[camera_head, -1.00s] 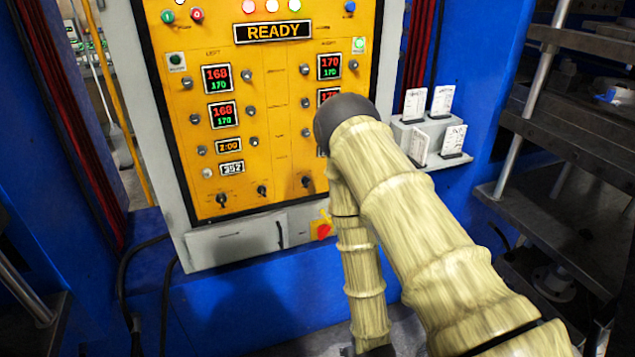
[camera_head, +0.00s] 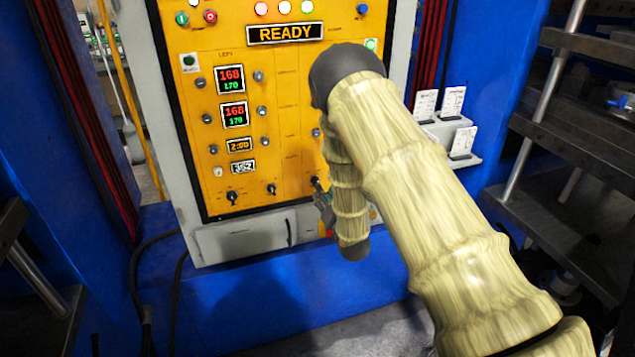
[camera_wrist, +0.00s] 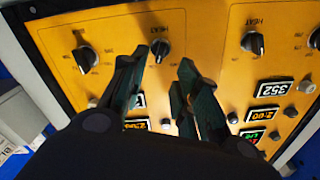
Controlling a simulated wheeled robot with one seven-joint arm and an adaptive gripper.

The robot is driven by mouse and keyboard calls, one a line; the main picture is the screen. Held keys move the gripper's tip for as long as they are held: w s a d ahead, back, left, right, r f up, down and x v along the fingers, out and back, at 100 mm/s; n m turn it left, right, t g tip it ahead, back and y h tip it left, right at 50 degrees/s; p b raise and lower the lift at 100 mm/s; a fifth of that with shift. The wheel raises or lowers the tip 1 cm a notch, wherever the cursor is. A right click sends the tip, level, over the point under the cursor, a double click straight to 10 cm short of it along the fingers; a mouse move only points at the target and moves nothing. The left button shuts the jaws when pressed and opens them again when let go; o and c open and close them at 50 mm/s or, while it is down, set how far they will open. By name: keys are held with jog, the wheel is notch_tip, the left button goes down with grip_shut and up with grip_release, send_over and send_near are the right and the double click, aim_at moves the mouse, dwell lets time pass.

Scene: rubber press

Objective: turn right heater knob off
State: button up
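The right heater knob (camera_wrist: 160,50) is a small black knob marked HEAT on the yellow panel. In the wrist view, which shows the panel upside down, it sits just past and between my fingertips. I cannot tell whether they touch it. In the head view the knob (camera_head: 315,182) is at the panel's lower right. My gripper (camera_wrist: 164,62) is open, with one dark green finger on each side of the knob's line. In the head view my gripper (camera_head: 325,205) is just below the knob, partly hidden by my arm.
The left heater knob (camera_wrist: 253,43) and another black knob (camera_wrist: 85,58) flank it. Displays, including one reading 352 (camera_wrist: 273,89), lie nearby. A READY sign (camera_head: 286,34) tops the panel. Card holders (camera_head: 465,155) project at right. My arm hides the panel's right-hand displays.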

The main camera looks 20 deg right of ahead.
aim_at(316, 182)
jog(key=w+p, duration=0.2)
jog(key=w, duration=0.5)
jog(key=shift+w, duration=0.15)
jog(key=shift+a, duration=0.1)
jog(key=shift+c, duration=0.3)
grip_shut()
